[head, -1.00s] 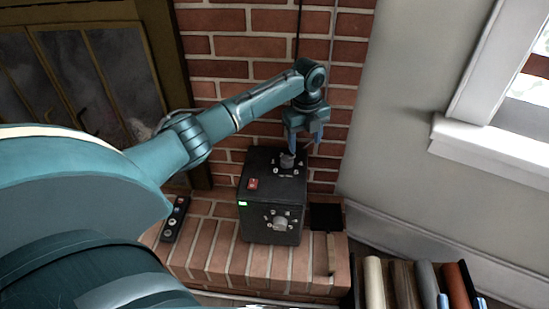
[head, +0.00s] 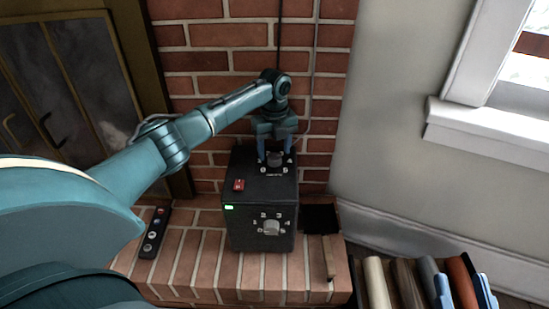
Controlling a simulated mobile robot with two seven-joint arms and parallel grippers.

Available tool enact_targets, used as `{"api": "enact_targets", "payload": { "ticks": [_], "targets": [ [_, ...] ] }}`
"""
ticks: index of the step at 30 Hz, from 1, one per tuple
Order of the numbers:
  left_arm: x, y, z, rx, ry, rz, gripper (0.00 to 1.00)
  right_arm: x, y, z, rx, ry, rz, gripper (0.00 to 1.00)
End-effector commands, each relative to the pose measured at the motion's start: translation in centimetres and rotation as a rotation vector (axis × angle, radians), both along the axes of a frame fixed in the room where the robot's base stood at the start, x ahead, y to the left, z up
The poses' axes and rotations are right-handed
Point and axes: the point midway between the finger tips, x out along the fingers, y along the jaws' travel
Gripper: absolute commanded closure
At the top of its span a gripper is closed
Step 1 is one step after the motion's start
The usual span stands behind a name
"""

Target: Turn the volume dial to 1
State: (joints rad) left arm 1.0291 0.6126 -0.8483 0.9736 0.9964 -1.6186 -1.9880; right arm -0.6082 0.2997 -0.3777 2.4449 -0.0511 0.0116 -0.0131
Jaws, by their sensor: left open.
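A black box (head: 247,239) stands on the brick hearth. It has a grey dial (head: 271,228) on its front, with numbers around it, and a second dial (head: 275,159) on its top, also with markings. The labels are too small to tell which is the volume dial, and the pointer settings are unclear. My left gripper (head: 276,152) reaches down at the top dial, its open fingers on either side of it; contact is unclear. Two blue fingertips of what looks like my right gripper (head: 464,290) show at the lower right, spread apart; the rest is out of view.
A red switch (head: 239,185) and a green light (head: 229,207) are on the box. A dark remote (head: 153,232) lies left of it on the hearth (head: 195,265). Several upright rolls or books (head: 376,282) stand at the lower right. A brick wall (head: 225,62) rises behind.

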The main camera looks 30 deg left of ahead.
Motion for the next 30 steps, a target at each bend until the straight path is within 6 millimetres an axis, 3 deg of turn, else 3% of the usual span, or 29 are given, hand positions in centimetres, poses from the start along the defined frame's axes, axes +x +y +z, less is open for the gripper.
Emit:
{"api": "enact_targets", "payload": {
  "ticks": [4, 14, 30],
  "targets": [
    [-0.01, -0.02, -1.4, 0.0, 0.0, 0.0, 0.41, 0.02, 0.08, -0.26, 0.015, 0.002, 0.007, 0.64],
    [0.01, 0.0, -1.59, 0.0, 0.0, 0.0, 0.41, 0.04, 0.14, 0.09, 0.021, 0.0, 0.01, 0.64],
    [-0.01, 0.01, -1.57, 0.0, 0.0, 0.0, 0.85, -0.05, 0.2, 0.19, 0.017, -0.006, 0.016, 0.64]
  ]
}}
